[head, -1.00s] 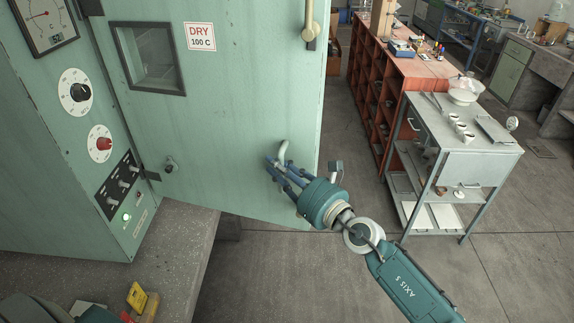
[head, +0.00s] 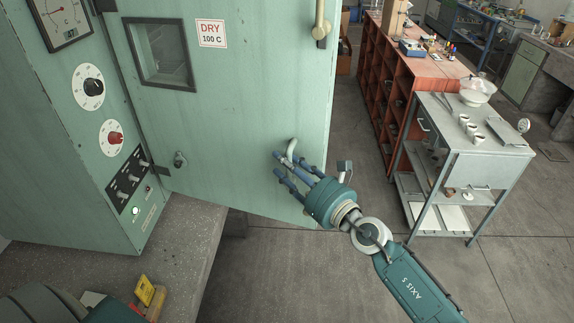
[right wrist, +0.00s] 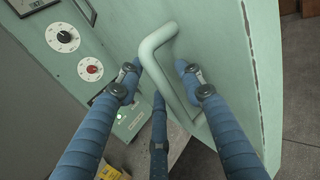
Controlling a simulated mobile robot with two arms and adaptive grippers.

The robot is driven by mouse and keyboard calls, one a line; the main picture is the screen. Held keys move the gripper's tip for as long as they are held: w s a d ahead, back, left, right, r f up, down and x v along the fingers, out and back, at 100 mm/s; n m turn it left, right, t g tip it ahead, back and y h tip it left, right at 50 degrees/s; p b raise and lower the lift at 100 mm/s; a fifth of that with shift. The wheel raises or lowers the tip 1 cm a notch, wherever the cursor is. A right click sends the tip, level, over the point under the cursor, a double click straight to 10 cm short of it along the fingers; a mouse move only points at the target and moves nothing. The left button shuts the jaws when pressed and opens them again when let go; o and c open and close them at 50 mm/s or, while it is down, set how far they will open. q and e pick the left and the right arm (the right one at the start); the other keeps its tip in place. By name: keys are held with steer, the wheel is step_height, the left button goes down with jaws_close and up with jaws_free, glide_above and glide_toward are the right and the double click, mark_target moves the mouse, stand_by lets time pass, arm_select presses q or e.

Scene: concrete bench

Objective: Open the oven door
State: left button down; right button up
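The green oven door (head: 225,100) has a small window and a "DRY 100 C" sign. Its lower right corner reaches past the bench edge above the floor. I cannot tell how far it stands open, as no oven interior shows around it. The bent grey-green door handle (head: 292,146) also shows close up in the right wrist view (right wrist: 160,37). My right gripper (head: 280,164) is at the handle. In the right wrist view its blue fingers (right wrist: 160,77) are spread on either side of the handle, not closed on it. My left gripper is out of view.
The oven's control panel (head: 95,130) with dials and switches is at left. A concrete bench (head: 190,235) lies below it. A grey cart (head: 485,160) and a red shelf unit (head: 395,75) stand at right. The floor between is free.

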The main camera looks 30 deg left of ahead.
steer(key=v, duration=1.2)
